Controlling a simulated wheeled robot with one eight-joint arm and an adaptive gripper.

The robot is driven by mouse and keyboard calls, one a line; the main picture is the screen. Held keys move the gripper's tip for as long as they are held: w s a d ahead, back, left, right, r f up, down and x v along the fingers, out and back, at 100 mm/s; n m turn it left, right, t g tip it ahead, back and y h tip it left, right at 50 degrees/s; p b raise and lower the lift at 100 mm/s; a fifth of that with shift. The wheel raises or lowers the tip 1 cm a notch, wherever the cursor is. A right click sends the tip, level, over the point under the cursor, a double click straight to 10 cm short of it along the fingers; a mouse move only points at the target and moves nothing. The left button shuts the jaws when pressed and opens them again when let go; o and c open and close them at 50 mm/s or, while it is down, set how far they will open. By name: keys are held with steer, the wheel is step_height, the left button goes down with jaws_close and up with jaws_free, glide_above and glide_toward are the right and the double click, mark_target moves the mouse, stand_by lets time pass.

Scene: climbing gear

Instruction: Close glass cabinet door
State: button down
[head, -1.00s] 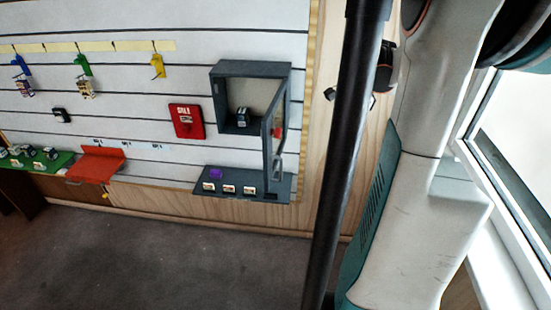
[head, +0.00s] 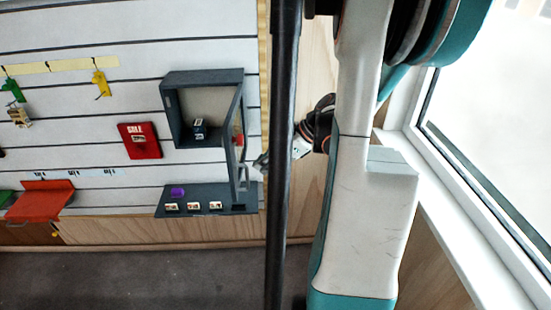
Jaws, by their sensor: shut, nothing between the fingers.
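The dark grey cabinet (head: 170,98) hangs on the slatted wall. Its glass door (head: 236,125), with a dark frame, is hinged on the right and stands open, swung out toward the room. A small dark boxy item (head: 199,129) sits inside on the cabinet floor. My gripper (head: 262,162) is just right of the door's lower part, shut and empty, partly hidden behind a dark vertical pole of mine. I cannot tell whether its tips touch the door.
A dark grey shelf (head: 224,197) below the cabinet holds a purple item (head: 178,192) and several small boxes. A red box (head: 140,141) hangs to the left. A window (head: 485,140) is at the right. The floor (head: 150,275) in front is clear.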

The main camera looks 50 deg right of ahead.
mark_target(234, 174)
steer(key=w+a, duration=0.1)
steer(key=w, duration=0.1)
steer(key=w+a+f, duration=0.1)
steer(key=w+a, duration=0.1)
steer(key=shift+w+f+b, duration=0.2)
steer(key=shift+b, duration=0.15)
steer(key=shift+w+a, duration=0.45)
steer(key=shift+a, duration=0.05)
steer(key=w+a+m+t+h+b, duration=0.15)
steer(key=w+a, duration=0.25)
steer(key=w, duration=0.7)
steer(key=w+a+m+h, duration=0.2)
steer(key=w+a+m, duration=0.1)
steer(key=w, duration=0.7)
steer(key=w+d, duration=0.3)
steer(key=w, duration=0.5)
steer(key=w+d, duration=0.4)
steer(key=w, duration=0.5)
steer(key=shift+w+d, duration=0.25)
steer(key=shift+d, duration=0.05)
